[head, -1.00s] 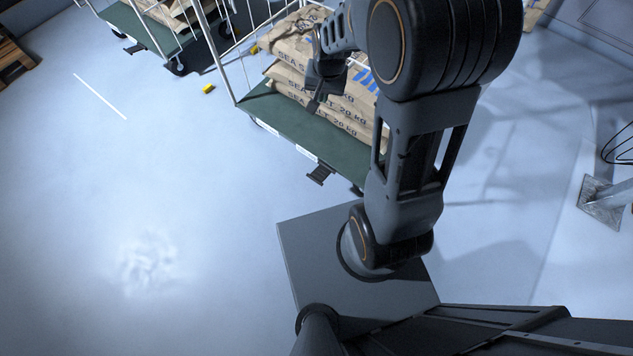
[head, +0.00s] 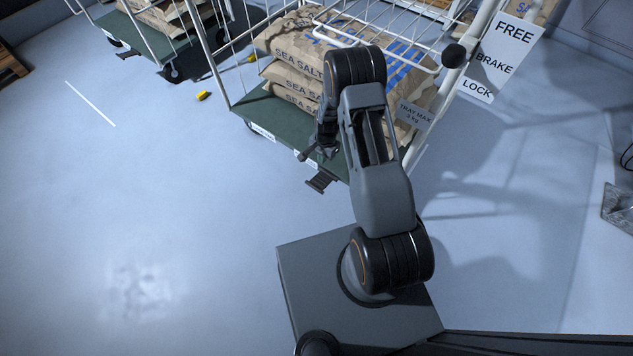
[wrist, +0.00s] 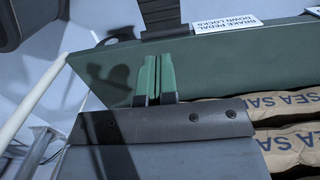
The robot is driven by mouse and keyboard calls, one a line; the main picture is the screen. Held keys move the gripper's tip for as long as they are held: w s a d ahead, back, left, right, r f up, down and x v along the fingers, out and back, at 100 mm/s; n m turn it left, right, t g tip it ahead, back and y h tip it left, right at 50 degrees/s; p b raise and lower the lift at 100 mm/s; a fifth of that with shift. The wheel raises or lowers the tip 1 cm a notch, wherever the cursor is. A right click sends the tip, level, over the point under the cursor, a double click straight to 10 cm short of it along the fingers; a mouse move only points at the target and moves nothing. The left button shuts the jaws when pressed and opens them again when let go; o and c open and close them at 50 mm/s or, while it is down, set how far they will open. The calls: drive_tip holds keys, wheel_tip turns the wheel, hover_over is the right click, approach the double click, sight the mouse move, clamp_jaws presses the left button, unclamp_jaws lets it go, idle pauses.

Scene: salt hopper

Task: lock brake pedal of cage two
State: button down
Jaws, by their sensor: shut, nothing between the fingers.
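The near cage has a green deck (head: 262,117) loaded with sea salt sacks. A dark brake pedal (head: 321,181) sticks out below its front edge; in the wrist view a dark ridged part at the top edge (wrist: 160,14) looks like this pedal. A white label (wrist: 226,24) there reads "brake pedal down locks", upside down. My gripper (head: 306,154) is shut and empty, over the deck's front edge, just above the pedal in the picture and apart from it. Its closed fingers (wrist: 155,78) show against the green deck. No cage number is readable.
A second cage with a green deck (head: 104,22) and its own pedal (head: 128,53) stands at upper left. A sign (head: 502,55) reading "free, brake, lock" and a black knob (head: 455,55) are at upper right. A yellow block (head: 203,96) lies on the floor. The left floor is clear.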

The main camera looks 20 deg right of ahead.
drive_tip(key=b, duration=0.4)
hover_over(317, 182)
drive_tip(key=d, duration=0.2)
drive_tip(key=f, duration=1)
drive_tip(key=shift+w+a+f, duration=0.1)
drive_tip(key=shift+w+f, duration=0.1)
drive_tip(key=shift+f, duration=0.15)
drive_tip(key=shift+s+a+f, duration=0.5)
drive_tip(key=shift+a+f, duration=0.05)
drive_tip(key=shift+a, duration=0.15)
drive_tip(key=shift+s+a+f+b, duration=0.35)
drive_tip(key=shift+a+f+b, duration=0.05)
drive_tip(key=shift+a, duration=0.05)
drive_tip(key=shift+f, duration=0.15)
